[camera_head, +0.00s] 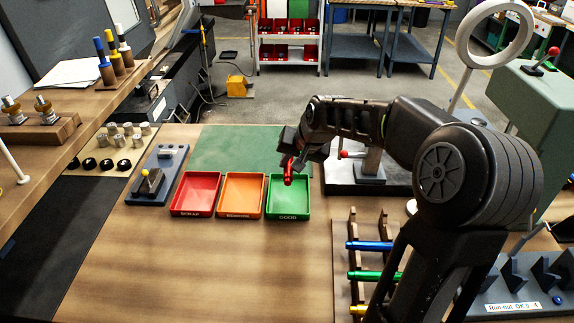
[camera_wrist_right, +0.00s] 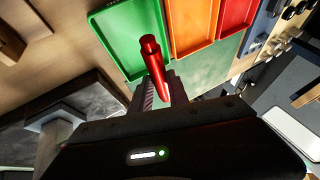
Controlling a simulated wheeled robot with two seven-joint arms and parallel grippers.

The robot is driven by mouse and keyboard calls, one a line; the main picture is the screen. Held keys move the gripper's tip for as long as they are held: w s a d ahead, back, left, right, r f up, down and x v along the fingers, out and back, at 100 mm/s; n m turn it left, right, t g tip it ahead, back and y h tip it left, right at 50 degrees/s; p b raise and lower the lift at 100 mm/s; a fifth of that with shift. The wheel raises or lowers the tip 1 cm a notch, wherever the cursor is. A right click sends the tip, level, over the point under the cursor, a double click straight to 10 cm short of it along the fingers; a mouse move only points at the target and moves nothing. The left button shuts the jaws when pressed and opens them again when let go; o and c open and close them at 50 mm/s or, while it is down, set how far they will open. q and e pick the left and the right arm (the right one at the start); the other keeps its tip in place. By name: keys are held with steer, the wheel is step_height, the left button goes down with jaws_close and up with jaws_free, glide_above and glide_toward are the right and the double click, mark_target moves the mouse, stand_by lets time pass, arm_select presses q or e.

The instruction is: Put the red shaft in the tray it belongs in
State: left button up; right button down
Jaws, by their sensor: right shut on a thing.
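The red shaft (camera_head: 288,172) is held in my right gripper (camera_head: 290,158), above the back part of the green tray labelled GOOD (camera_head: 289,214). In the right wrist view the shaft (camera_wrist_right: 152,58) stands out from between the two fingers (camera_wrist_right: 163,92), and the green tray (camera_wrist_right: 112,20) lies beyond it. The orange tray (camera_head: 241,213), whose label is hard to read, and the red tray labelled SCRAP (camera_head: 194,213) stand to the left of the green one. All three trays look empty. My left gripper is not in view.
A rack (camera_head: 345,262) with blue, green and yellow shafts stands right of the trays, partly behind my right arm. A blue-grey gauge block (camera_head: 147,190) lies left of the trays. A green mat (camera_head: 237,146) is behind them. The table front is clear.

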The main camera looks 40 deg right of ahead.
steer(key=shift+s+d, duration=0.1)
stand_by(0.3)
steer(key=shift+f+b, duration=3.6)
steer(key=shift+f, duration=1.15)
steer(key=c, duration=1.2)
jaws_free()
